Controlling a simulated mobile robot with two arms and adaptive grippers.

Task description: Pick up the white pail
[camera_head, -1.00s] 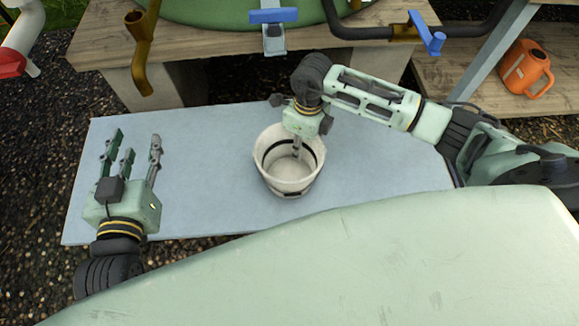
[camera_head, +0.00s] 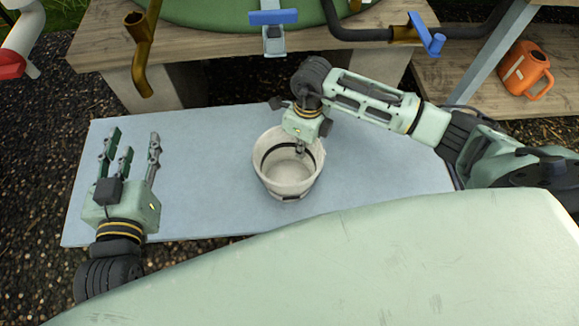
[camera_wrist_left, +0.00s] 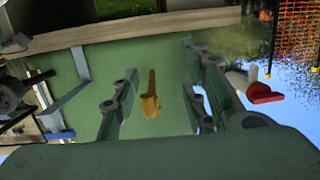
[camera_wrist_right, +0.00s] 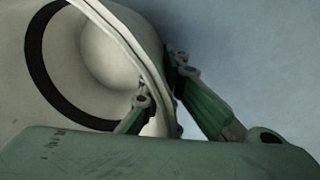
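The white pail (camera_head: 272,178) stands upright on the grey-blue tabletop (camera_head: 200,190), with a dark band round its inside. My right gripper (camera_head: 303,150) is at the pail's far right rim. In the right wrist view, the pail's wall (camera_wrist_right: 112,28) passes between the fingers of my right gripper (camera_wrist_right: 160,90). One finger is inside the pail and the other outside, both close against the wall; it looks shut on the rim. Contact of the outer finger is partly hidden. My left gripper (camera_head: 130,155) is open and empty at the table's left end, fingers pointing away.
A wooden bench (camera_head: 100,48) with a green round surface stands behind the table, with a blue-handled tap (camera_head: 273,17) and brown pipes overhanging. An orange jug (camera_head: 527,72) sits on a wooden shelf at the right. The tabletop between my left gripper and the pail is clear.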

